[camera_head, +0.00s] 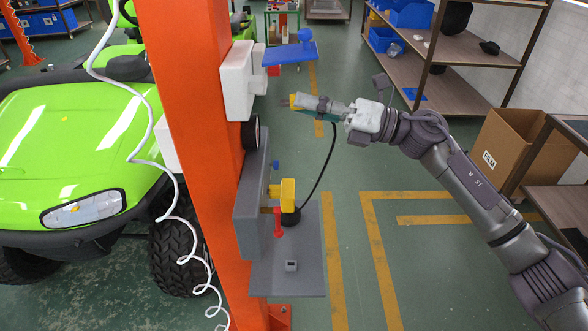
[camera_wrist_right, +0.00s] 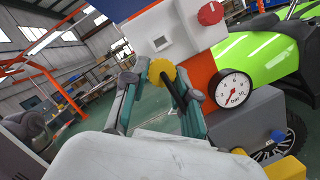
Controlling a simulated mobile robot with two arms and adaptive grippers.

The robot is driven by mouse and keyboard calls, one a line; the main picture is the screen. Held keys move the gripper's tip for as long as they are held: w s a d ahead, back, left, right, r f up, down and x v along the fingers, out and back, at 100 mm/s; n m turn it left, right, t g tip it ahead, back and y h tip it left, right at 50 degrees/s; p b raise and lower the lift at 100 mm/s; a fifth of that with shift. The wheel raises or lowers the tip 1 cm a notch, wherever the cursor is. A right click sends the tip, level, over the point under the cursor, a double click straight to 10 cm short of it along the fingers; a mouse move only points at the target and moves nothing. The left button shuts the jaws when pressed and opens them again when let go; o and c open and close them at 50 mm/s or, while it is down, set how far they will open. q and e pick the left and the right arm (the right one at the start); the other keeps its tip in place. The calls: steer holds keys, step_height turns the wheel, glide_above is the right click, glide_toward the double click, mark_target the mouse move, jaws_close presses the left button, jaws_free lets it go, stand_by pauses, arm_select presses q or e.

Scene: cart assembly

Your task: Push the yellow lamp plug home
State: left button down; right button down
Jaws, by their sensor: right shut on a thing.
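My right gripper (camera_head: 304,103) comes in from the right and is shut on the yellow plug (camera_head: 295,101). A dark prong side of the plug points left, toward the white box (camera_head: 236,82) on the orange post. A gap shows between plug and box in the head view. In the right wrist view the yellow plug (camera_wrist_right: 162,70) sits between the fingertips, with its black cable running back. Just above it there, the white box (camera_wrist_right: 175,35) shows a small dark socket (camera_wrist_right: 161,43) and a red knob (camera_wrist_right: 210,13). My left gripper is in neither view.
The black cable (camera_head: 328,158) hangs toward a grey bracket shelf (camera_head: 285,265). A gauge (camera_wrist_right: 233,90) sits below the white box. A blue shelf (camera_head: 290,53) juts out above. An orange post (camera_head: 190,130) and green vehicle (camera_head: 75,150) stand left. Floor right of the bracket is clear.

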mark_target(293, 95)
steer(key=shift+w+d+r+m+t, duration=0.6)
steer(key=shift+w+d+r+t, duration=0.35)
steer(key=shift+d+r, duration=0.2)
steer(key=shift+s+y, duration=0.1)
steer(key=shift+y, duration=0.2)
steer(key=shift+a, duration=2.3)
steer(key=shift+a, duration=0.35)
steer(key=shift+a, duration=1)
